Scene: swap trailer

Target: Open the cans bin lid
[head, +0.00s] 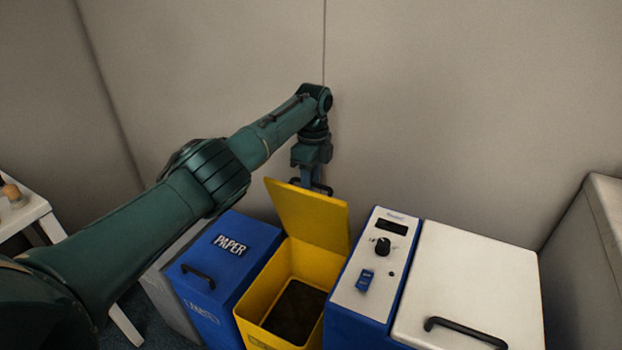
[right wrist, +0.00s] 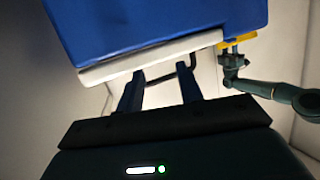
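A yellow bin (head: 255,305) stands between the blue paper bin and a white-topped blue machine; its own label is not readable. Its yellow lid (head: 310,216) stands raised at the back, and the inside shows a dark bottom. My left gripper (head: 316,180) is behind the lid's top edge, by a black handle; whether its fingers are closed on it is hidden. The left gripper (right wrist: 232,62) and a bit of yellow (right wrist: 238,41) also show in the right wrist view. My right gripper (right wrist: 160,85) has its two fingers apart and is empty, near a black handle (right wrist: 186,68).
The blue paper bin (head: 228,250) has its lid down. The machine's white lid (head: 470,280) is down, with a black handle (head: 466,331) at the front. A white stand (head: 25,215) is at far left, and a pale box (head: 600,240) at far right. The wall is close behind.

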